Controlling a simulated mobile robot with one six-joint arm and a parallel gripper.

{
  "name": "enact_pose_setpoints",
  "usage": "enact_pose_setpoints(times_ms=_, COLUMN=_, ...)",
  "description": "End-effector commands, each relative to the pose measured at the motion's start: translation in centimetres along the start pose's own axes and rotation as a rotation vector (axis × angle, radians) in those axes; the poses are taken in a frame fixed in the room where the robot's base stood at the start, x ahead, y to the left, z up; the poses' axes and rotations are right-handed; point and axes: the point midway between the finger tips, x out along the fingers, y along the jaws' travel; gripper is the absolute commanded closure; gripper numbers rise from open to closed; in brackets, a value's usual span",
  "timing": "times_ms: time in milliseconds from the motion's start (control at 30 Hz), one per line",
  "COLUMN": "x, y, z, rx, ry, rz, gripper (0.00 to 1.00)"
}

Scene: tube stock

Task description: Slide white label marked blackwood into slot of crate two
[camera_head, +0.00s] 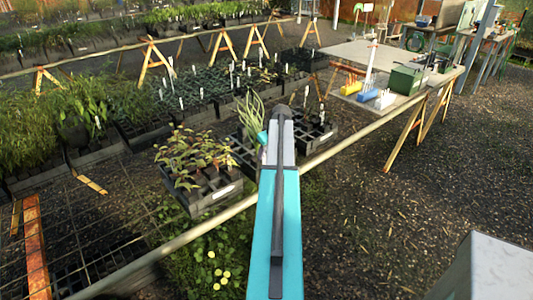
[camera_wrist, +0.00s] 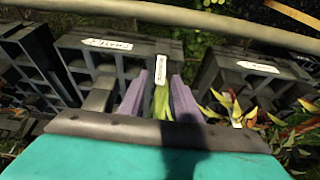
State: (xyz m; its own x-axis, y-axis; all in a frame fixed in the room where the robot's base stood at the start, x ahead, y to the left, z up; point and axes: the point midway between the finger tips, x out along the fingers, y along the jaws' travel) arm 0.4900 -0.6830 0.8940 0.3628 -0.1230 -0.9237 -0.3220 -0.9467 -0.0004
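A small white label (camera_wrist: 161,69) with dark lettering stands on end in the wrist view; the print is too small to read surely. It lies against a black crate (camera_wrist: 72,41), which bears a white name plate (camera_wrist: 107,44) on its rim; I cannot read its number surely. My gripper (camera_wrist: 160,80) is over the crate, its two purple fingers apart, one each side of the label. Narrow gaps show between fingers and label, with green leaf behind. Whether the label sits in a slot is not clear. My arm hides the gripper in the head view.
Another crate (camera_wrist: 218,80) with a name plate and reddish plants stands to the right in the wrist view. A rail (camera_wrist: 225,22) crosses beyond. In the head view, a grey table (camera_head: 335,53) holds a green box (camera_head: 406,78). Gravel ground at right is open.

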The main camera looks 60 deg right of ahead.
Motion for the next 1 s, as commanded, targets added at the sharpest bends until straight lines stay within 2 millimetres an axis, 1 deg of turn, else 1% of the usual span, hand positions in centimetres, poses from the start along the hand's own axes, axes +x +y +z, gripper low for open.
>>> enact_pose_setpoints(times_ms=167, x=-0.7, y=0.0, z=0.0, rx=0.000, ry=0.001, rz=0.001, gripper=0.70)
enact_pose_setpoints(times_ms=367, x=-2.4, y=0.0, z=0.1, rx=0.000, ry=0.002, rz=0.001, gripper=0.70)
enact_pose_setpoints(times_ms=1000, x=-10.5, y=0.1, z=0.2, rx=0.000, ry=0.002, rz=0.002, gripper=0.70)
